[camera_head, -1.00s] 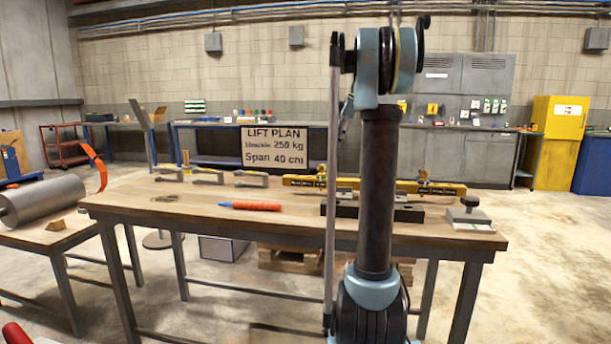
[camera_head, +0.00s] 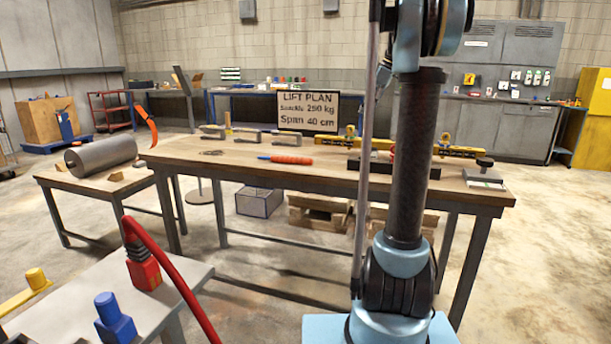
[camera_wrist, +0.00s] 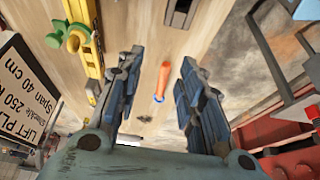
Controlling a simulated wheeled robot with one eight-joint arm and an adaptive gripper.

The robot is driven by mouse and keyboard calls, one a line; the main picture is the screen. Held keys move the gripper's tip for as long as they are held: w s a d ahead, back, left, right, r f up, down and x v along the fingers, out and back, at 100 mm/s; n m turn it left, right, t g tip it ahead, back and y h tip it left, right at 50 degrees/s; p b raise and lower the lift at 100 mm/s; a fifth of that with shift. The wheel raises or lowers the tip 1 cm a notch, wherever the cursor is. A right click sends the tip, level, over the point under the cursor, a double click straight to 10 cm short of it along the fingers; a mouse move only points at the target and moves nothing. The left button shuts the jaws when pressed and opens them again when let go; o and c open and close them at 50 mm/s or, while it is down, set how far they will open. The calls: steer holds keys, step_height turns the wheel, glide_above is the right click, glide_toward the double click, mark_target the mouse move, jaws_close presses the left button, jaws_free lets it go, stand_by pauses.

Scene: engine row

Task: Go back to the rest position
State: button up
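My gripper (camera_wrist: 158,64) shows in the wrist view with its two dark fingers wide apart. It is open and nothing is held between the fingers. Behind the gap, an orange-handled tool (camera_wrist: 162,82) lies on the wooden workbench; the tool also shows in the head view (camera_head: 290,160).
The workbench (camera_head: 225,160) carries a yellow beam (camera_head: 460,151), grey clamps and a lift plan sign (camera_head: 307,110). A side table (camera_head: 72,182) bears a grey cylinder (camera_head: 101,156). Near left, a grey stand holds a red fitting (camera_head: 143,272) and a blue one (camera_head: 114,320).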

steer(key=s+a+f+m+h, duration=0.1)
steer(key=s+f+m, duration=0.15)
steer(key=s, duration=0.35)
steer(key=s+a+f+m, duration=0.2)
steer(key=s+f, duration=0.1)
steer(key=s, duration=0.4)
steer(key=s+a+f+m+h, duration=0.1)
steer(key=s+f+m, duration=0.8)
steer(key=s+f, duration=1.9)
steer(key=shift+t+h, duration=0.4)
steer(key=shift+h, duration=0.8)
